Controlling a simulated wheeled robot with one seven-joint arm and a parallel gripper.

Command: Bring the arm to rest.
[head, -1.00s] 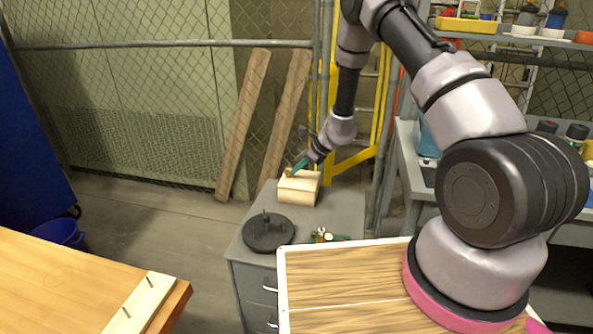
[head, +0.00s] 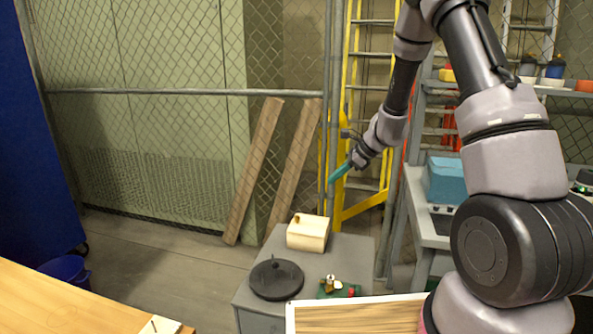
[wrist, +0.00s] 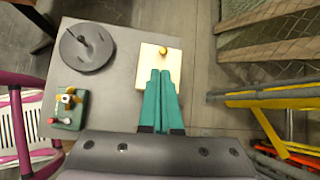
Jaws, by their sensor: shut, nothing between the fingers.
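My gripper (head: 338,173) has teal fingers and hangs in the air above and to the right of the cream box on the grey cabinet. In the wrist view my gripper (wrist: 160,76) shows its two fingers closed together, with nothing between them. The cream box (head: 307,236) has a small brown knob on its top. It also shows in the wrist view (wrist: 150,64), partly behind the fingertips.
The grey cabinet (head: 345,258) also carries a dark round plate with upright pegs (head: 276,279) and a small green board with several small parts (head: 338,290). A yellow ladder (head: 350,95) and a chain-link fence stand behind. A wooden table (head: 70,306) is at lower left.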

